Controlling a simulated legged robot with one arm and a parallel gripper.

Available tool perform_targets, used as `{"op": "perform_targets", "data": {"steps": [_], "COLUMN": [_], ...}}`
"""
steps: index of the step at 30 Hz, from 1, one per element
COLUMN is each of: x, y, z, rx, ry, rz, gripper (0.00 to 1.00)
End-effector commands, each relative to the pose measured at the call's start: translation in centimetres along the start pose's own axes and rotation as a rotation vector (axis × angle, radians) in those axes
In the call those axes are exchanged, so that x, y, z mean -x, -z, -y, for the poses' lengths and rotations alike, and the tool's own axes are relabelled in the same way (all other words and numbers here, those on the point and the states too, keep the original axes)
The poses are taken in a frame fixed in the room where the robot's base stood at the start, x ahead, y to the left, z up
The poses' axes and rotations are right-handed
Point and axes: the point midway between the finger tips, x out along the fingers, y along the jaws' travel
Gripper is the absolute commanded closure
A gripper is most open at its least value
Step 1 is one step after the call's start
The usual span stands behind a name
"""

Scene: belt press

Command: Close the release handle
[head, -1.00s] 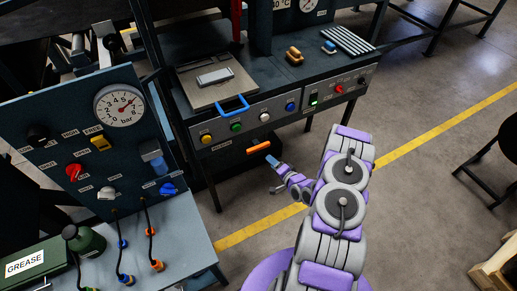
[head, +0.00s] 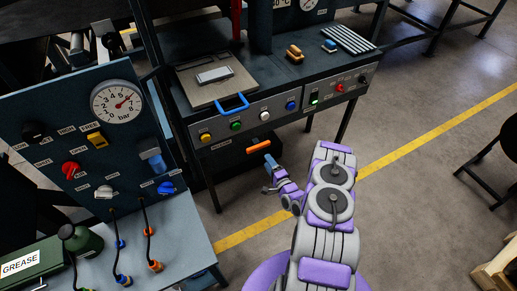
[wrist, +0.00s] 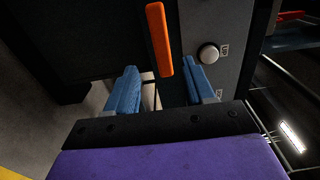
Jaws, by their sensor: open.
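An orange handle (head: 258,145), which I take to be the release handle, is on the press front below the row of coloured buttons. My gripper (head: 269,163) is just below it and to its right in the head view, with blue fingertips raised toward it. In the wrist view the orange handle (wrist: 159,40) stands as a long bar ahead of my open gripper (wrist: 160,75). Its lower end shows between the two blue fingers, nearer the right one. The gap between fingers and handle is hard to judge, and I see no grip on it.
A round knob (wrist: 208,54) is right of the handle in the wrist view. A blue loop handle (head: 232,103) sticks out from the plate above the buttons. A gauge panel (head: 80,140) and bench stand at the left.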

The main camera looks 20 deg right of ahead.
Motion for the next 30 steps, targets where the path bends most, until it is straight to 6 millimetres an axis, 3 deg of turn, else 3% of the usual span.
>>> {"op": "perform_targets", "data": {"steps": [9,15,21,30], "x": [-6.3,-9.1,-10.3,-10.4], "y": [-0.1,0.0,0.0,0.1], "z": [-0.1,0.1,0.1,0.1], "rx": [0.004,0.003,-0.001,-0.001], "ry": [0.003,0.004,0.000,0.001], "rz": [0.004,0.002,0.000,-0.001], "gripper": [0.47,0.47,0.47,0.49]}}
